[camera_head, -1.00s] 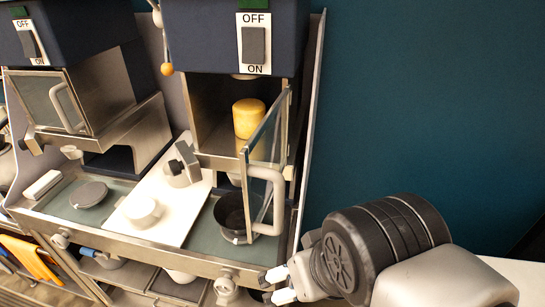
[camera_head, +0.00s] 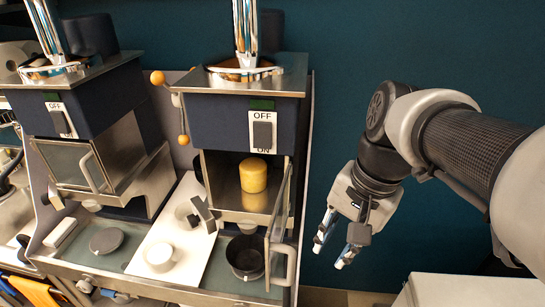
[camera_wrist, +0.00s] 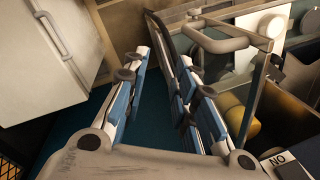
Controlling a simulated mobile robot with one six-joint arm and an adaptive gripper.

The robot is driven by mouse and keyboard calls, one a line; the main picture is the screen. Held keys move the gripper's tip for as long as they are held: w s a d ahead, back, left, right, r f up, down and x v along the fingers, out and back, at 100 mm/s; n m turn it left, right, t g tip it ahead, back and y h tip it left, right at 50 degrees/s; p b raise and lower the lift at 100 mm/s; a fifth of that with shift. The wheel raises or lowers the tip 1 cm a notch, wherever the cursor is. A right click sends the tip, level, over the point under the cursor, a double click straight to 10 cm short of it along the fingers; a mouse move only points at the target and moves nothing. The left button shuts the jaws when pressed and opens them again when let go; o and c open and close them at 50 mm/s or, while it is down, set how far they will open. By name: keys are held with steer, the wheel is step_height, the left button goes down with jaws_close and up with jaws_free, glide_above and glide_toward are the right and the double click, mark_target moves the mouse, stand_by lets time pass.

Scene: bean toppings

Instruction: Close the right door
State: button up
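The right door (camera_head: 277,222) is a glass panel in a metal frame with a pale handle (camera_head: 284,262). It stands open, swung out from the right side of the right machine's compartment (camera_head: 236,190). A yellow cylinder (camera_head: 253,175) sits inside that compartment. My gripper (camera_head: 333,248) is open and empty, to the right of the door and apart from it, with fingers pointing down. In the wrist view, my gripper's fingers (camera_wrist: 165,93) are spread, and the door's handle (camera_wrist: 208,42) and frame show to their right.
The left machine's glass door (camera_head: 72,163) is shut. A black bowl (camera_head: 245,257) stands on the counter close to the open door. A white board (camera_head: 190,235) lies between the machines. Blue-green wall is behind my arm; a pale surface (camera_head: 465,290) lies at lower right.

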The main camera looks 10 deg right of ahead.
steer(key=w+d+m, duration=0.1)
steer(key=m, duration=0.1)
steer(key=w+d+r+m+g+y+p, duration=0.1)
steer(key=w+d+m+y, duration=0.1)
steer(key=d+m, duration=0.1)
steer(key=shift+w+r+m+g+p, duration=0.3)
steer(key=shift+w+p, duration=0.1)
steer(key=c, duration=0.4)
steer(key=shift+w+d+m+y, duration=0.25)
steer(key=shift+d+m+y, duration=0.15)
steer(key=shift+d+m, duration=0.1)
jaws_close()
steer(key=s+a+f, duration=0.1)
steer(key=a+f, duration=0.6)
steer(key=f, duration=0.2)
steer(key=shift+s+a+f+b, duration=0.15)
steer(key=shift+a+f+b, duration=0.05)
steer(key=shift+a+b, duration=0.15)
steer(key=shift+a, duration=0.1)
